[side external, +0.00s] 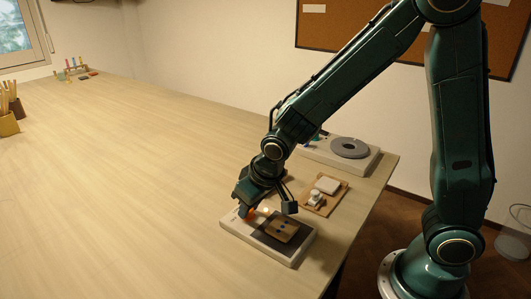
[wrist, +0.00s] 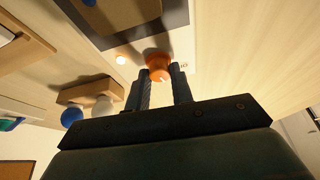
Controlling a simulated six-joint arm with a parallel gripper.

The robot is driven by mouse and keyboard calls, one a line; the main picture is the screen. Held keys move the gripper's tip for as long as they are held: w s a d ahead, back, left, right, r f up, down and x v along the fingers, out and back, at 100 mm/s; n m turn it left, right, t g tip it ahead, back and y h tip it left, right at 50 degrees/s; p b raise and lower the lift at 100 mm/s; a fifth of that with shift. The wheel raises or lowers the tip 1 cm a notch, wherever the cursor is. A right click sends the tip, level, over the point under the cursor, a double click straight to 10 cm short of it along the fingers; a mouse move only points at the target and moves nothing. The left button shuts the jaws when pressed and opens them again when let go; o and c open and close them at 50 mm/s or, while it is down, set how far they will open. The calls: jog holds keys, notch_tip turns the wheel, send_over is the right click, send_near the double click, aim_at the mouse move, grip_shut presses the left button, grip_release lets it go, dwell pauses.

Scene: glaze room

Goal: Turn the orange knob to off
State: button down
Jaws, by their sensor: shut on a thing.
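The orange knob (wrist: 159,66) sits on the pale front strip of a low white unit with a dark top plate. A small pale mark shows on the knob, but I cannot read its setting. In the side view the knob (side external: 249,215) is partly hidden by my gripper (side external: 246,207). In the wrist view the two fingers of my gripper (wrist: 159,74) are shut on the knob, one on each side.
A wooden block with dark holes (side external: 283,229) lies on the unit's dark plate. Behind the unit are a wooden tray (side external: 311,203) with pale items and a white device with a grey disc (side external: 349,148). The table to the left (side external: 130,170) is clear.

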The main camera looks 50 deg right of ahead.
jog(key=n+y, duration=0.1)
jog(key=n, duration=0.1)
jog(key=n+y, duration=0.1)
jog(key=n, duration=0.2)
jog(key=shift+d, duration=0.2)
jog(key=shift+w+n+g+y, duration=0.1)
jog(key=shift+n+g+y, duration=0.25)
jog(key=shift+n, duration=0.8)
jog(key=shift+w+n+g+y, duration=0.1)
jog(key=shift+n+g+y, duration=0.25)
jog(key=shift+n, duration=0.8)
jog(key=c, duration=1.2)
grip_release()
jog(key=shift+s, duration=0.1)
jog(key=shift+d+r, duration=0.1)
jog(key=shift+r, duration=0.05)
jog(key=v, duration=1.3)
jog(key=shift+r, duration=0.25)
jog(key=shift+s+d+r, duration=0.1)
jog(key=shift+s, duration=0.1)
